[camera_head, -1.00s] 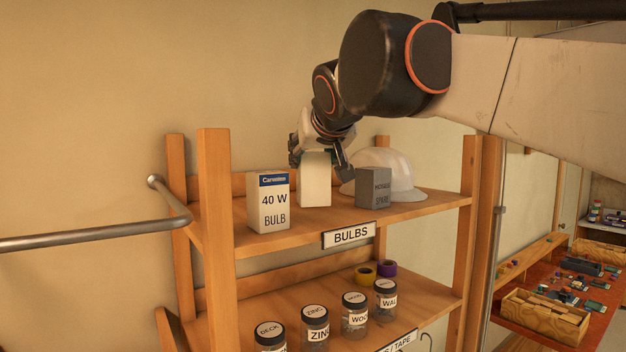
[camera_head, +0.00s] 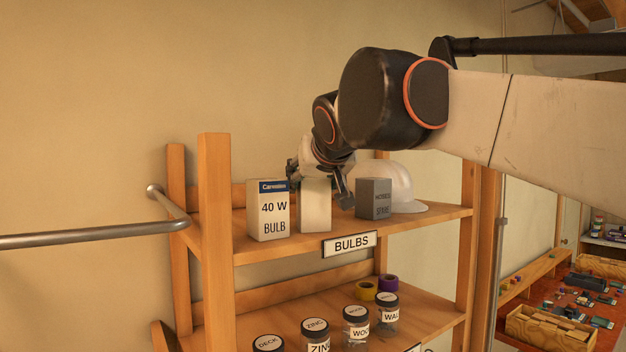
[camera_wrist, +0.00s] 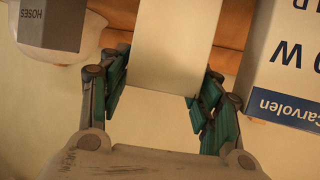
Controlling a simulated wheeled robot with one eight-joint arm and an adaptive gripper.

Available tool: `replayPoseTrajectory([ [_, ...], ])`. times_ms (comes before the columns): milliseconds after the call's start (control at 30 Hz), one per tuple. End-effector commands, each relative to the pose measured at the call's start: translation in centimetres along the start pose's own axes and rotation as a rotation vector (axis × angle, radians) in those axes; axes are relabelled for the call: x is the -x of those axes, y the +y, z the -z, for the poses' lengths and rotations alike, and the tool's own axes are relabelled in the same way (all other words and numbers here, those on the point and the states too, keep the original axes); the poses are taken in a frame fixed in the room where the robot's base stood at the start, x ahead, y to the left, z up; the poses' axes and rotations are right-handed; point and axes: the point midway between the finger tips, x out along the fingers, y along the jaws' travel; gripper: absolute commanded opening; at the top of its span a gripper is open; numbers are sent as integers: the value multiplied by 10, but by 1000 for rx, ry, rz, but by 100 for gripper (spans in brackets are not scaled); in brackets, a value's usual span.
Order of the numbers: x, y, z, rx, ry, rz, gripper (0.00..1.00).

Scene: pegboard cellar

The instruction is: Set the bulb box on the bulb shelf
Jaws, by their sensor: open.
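A plain pale box (camera_head: 314,207), its printed face out of sight, stands upright on the upper wooden shelf labelled BULBS (camera_head: 349,244). It also shows in the wrist view (camera_wrist: 170,45). My gripper (camera_head: 320,182) is at the top of this box, with its fingers on either side. In the wrist view my gripper (camera_wrist: 162,98) is open, with the box between its green-padded fingers. To the left stands a white Carvolen 40 W BULB box (camera_head: 268,212), and its blue-banded end shows in the wrist view (camera_wrist: 290,95).
A grey box (camera_head: 374,199) stands just right of the pale box, with a white hard hat (camera_head: 397,186) behind. Labelled jars (camera_head: 356,326) and tape rolls (camera_head: 387,284) are on the lower shelf. A wooden post (camera_head: 216,230) and metal rail (camera_head: 100,233) are at the left.

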Motion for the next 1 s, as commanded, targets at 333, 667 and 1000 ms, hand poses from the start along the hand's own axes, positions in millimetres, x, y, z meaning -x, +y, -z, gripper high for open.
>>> replayPoseTrajectory([
  [333,40,0,4,0,0,1,58],
  [667,101,0,4,1,0,1,58],
  [1000,121,0,2,0,0,0,58],
])
